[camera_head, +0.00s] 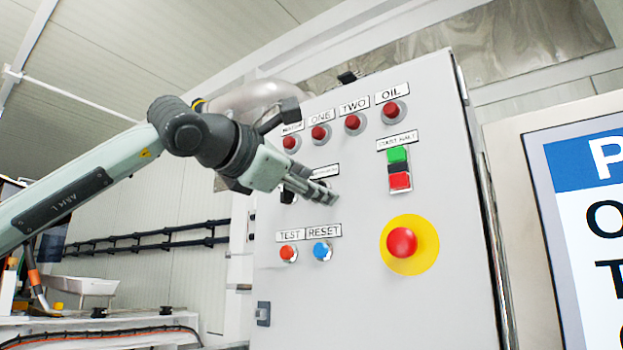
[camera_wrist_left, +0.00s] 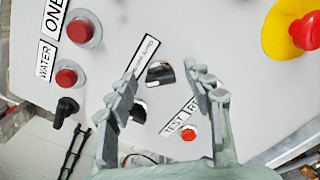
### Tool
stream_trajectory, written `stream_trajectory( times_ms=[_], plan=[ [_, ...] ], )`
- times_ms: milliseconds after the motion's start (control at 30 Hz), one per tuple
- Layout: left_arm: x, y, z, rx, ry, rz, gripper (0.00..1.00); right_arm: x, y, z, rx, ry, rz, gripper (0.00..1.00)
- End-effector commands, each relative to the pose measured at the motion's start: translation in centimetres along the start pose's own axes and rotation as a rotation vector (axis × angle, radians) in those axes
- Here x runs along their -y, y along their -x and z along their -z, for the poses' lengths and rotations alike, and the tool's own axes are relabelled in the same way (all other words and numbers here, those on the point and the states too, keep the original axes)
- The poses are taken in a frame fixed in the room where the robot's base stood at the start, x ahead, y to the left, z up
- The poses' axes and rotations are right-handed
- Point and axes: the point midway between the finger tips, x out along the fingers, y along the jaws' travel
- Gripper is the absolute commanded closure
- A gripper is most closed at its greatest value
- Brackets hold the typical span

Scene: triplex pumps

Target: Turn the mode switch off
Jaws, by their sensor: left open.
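A light grey control panel (camera_head: 345,270) fills the middle of the head view. The label is too blurred to read, so I cannot tell which is the mode switch. My left gripper (camera_head: 322,192) is open in front of the panel and hides most of both switches in the head view. In the left wrist view its fingertips (camera_wrist_left: 167,84) are spread, with the labelled switch between them. Contact cannot be told. My right gripper is out of view.
Red lamps (camera_head: 352,122) line the panel's top. A green and red button pair (camera_head: 398,168) and a red emergency button (camera_head: 402,242) on yellow are to the right. The TEST (camera_head: 288,253) and RESET (camera_head: 321,251) buttons are below. A sign (camera_head: 585,200) stands far right.

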Motion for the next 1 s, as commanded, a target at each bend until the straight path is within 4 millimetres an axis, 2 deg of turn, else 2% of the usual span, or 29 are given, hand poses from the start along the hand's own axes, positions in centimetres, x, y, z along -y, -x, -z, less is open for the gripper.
stream_trajectory(
  times_ms=[233, 633, 1000],
  plan=[
    [0.02, -0.12, 0.03, 0.000, 0.001, 0.000, 0.48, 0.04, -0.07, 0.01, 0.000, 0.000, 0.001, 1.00],
    [0.02, -0.09, 0.03, 0.000, 0.001, 0.000, 0.98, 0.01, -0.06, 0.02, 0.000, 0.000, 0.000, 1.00],
    [0.11, -0.11, 0.05, 0.000, -0.067, 0.001, 0.98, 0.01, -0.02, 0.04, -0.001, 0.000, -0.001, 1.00]
  ],
)
